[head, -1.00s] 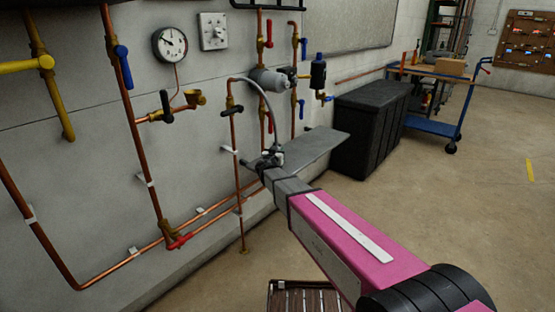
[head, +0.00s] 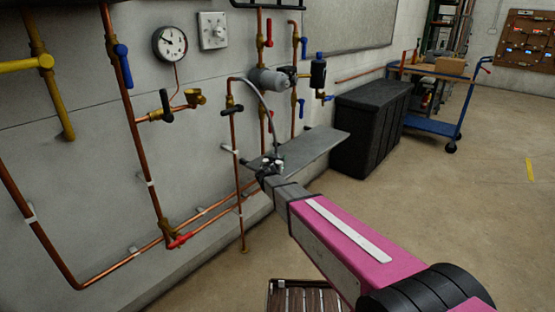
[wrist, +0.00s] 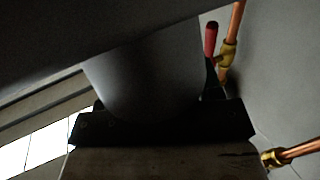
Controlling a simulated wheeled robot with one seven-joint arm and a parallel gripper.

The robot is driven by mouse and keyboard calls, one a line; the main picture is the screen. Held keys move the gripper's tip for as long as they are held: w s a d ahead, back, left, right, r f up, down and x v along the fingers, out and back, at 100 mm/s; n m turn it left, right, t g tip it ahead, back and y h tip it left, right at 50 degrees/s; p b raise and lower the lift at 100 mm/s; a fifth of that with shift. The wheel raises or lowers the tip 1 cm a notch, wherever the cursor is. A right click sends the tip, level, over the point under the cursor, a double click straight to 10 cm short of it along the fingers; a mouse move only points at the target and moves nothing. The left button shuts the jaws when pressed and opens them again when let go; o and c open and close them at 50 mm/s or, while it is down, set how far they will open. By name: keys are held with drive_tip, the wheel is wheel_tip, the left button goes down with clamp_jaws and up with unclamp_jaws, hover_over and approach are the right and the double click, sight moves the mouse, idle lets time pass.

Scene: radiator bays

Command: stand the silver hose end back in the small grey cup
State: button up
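A thin grey hose (head: 267,112) arches from the top of a copper pipe on the wall and runs down to my gripper (head: 270,163). The silver hose end is not distinct there; it meets or passes behind the gripper. My gripper is small and dark in the head view, at the left end of a grey shelf (head: 318,147), and its fingers cannot be made out. In the wrist view a large smooth grey rounded shape (wrist: 150,80) fills the middle above a black bar (wrist: 160,127); I cannot tell what it is. I cannot make out the small grey cup.
Copper pipes with a red-handled valve (head: 177,240) and a blue-handled valve (head: 123,65) run along the wall. A grey cylinder (head: 270,82) is above the shelf. A black bin (head: 370,128) and a blue trolley (head: 433,127) stand at the right.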

drive_tip(key=shift+s+r, duration=0.2)
drive_tip(key=shift+r, duration=0.15)
drive_tip(key=v, duration=1.1)
drive_tip(key=s+d+f+g+h, duration=0.1)
drive_tip(key=s+d+f+g, duration=0.2)
drive_tip(key=d, duration=0.5)
drive_tip(key=s+d+f+m+g+h, duration=0.1)
drive_tip(key=s+d+f+g, duration=0.1)
drive_tip(key=s+d+g, duration=0.35)
drive_tip(key=s+d+f+g+h, duration=0.1)
drive_tip(key=d+f+g, duration=0.1)
drive_tip(key=d, duration=0.7)
drive_tip(key=s+d+f+n+g+y, duration=0.2)
drive_tip(key=s+g+y, duration=0.1)
drive_tip(key=s, duration=0.3)
drive_tip(key=s+d+f+n+g+y, duration=0.2)
drive_tip(key=s+g+y, duration=0.2)
drive_tip(key=s, duration=0.3)
drive_tip(key=shift+s+y, duration=0.3)
drive_tip(key=shift+s, duration=0.05)
